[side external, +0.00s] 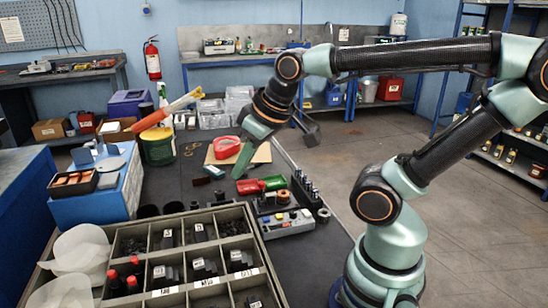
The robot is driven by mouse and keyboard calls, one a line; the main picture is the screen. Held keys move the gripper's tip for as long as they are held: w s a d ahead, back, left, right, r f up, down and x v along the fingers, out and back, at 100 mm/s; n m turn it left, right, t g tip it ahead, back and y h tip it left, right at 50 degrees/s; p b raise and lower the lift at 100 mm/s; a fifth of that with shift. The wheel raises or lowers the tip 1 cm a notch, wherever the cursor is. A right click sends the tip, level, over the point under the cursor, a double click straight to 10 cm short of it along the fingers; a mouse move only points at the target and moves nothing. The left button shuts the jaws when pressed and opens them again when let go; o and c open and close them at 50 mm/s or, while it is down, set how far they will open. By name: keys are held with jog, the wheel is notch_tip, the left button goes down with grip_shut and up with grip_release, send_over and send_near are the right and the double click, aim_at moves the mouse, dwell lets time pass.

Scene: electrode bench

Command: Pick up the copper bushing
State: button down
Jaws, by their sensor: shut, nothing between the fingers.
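My gripper (239,174) points down over the dark bench mat, its pale green fingers together and empty. I cannot tell for sure which thing is the copper bushing. A small copper-coloured round piece (283,197) sits among parts in a dark holder, to the right of and below the fingertips. Thin brass-coloured rings (193,148) lie on the mat to the left of my gripper. A grey ring (323,214) stands at the mat's right edge.
A divided parts tray (262,262) with black parts fills the front. A yellow-green tub (157,147) and blue box (100,200) stand left.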

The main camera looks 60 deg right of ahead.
dwell(0.4)
jog(key=shift+c, duration=1.8)
grip_release()
jog(key=m+g, duration=0.6)
jog(key=m, duration=1.3)
send_over(283, 191)
notch_tip(283, 191, down, 11)
jog(key=f, duration=0.8)
jog(key=a+f, duration=0.1)
jog(key=f, duration=0.3)
jog(key=shift+s, duration=0.3)
